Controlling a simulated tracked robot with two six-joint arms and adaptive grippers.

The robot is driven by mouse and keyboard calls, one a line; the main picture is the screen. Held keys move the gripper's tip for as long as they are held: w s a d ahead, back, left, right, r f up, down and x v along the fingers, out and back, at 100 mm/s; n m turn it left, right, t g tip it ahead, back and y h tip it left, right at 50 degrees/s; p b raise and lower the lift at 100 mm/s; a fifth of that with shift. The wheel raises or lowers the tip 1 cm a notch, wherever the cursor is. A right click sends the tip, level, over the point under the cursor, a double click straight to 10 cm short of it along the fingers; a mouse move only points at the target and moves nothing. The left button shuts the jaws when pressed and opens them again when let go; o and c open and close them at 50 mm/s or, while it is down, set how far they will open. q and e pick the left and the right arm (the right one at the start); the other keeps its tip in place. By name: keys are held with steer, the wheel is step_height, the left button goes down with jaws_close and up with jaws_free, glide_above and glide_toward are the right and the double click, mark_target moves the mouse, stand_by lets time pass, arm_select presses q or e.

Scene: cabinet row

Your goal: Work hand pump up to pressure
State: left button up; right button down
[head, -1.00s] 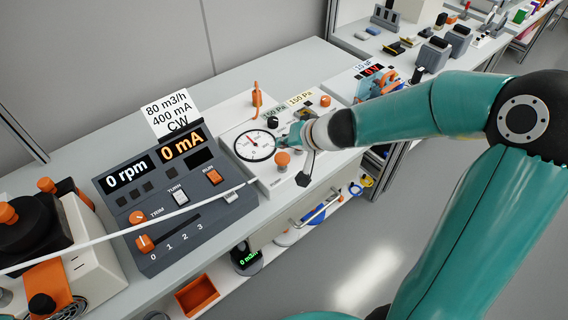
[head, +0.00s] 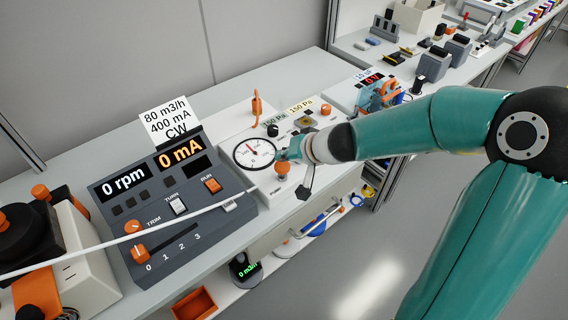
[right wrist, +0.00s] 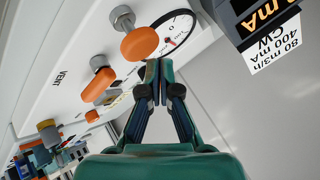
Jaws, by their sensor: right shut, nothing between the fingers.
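The pump unit is a white panel with a round white gauge (head: 254,153), which also shows in the right wrist view (right wrist: 178,30). An orange knob (head: 282,168) stands on a post in front of the gauge. My right gripper (head: 283,154) is just behind that knob in the head view, beside the gauge. In the right wrist view my right fingers (right wrist: 153,68) are shut and empty, close to an orange knob on a metal post (right wrist: 140,44); contact cannot be told. The gauge reading is too small to tell. My left gripper is not in view.
An orange lever (head: 257,103) stands upright behind the gauge, and another orange knob (head: 326,108) is farther right. A grey console (head: 170,195) reads 0 rpm and 0 mA. A white rod crosses before it. An orange bin (head: 195,304) is below.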

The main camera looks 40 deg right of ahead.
mark_target(284, 166)
stand_by(0.7)
steer(key=shift+f+b, duration=0.4)
steer(key=shift+b, duration=0.05)
steer(key=shift+f+b, duration=1.05)
steer(key=shift+b, duration=0.05)
stand_by(1.0)
steer(key=shift+r, duration=0.1)
steer(key=shift+r+p, duration=1.4)
step_height(284, 166, up, 5)
steer(key=p, duration=0.4)
steer(key=shift+p, duration=0.4)
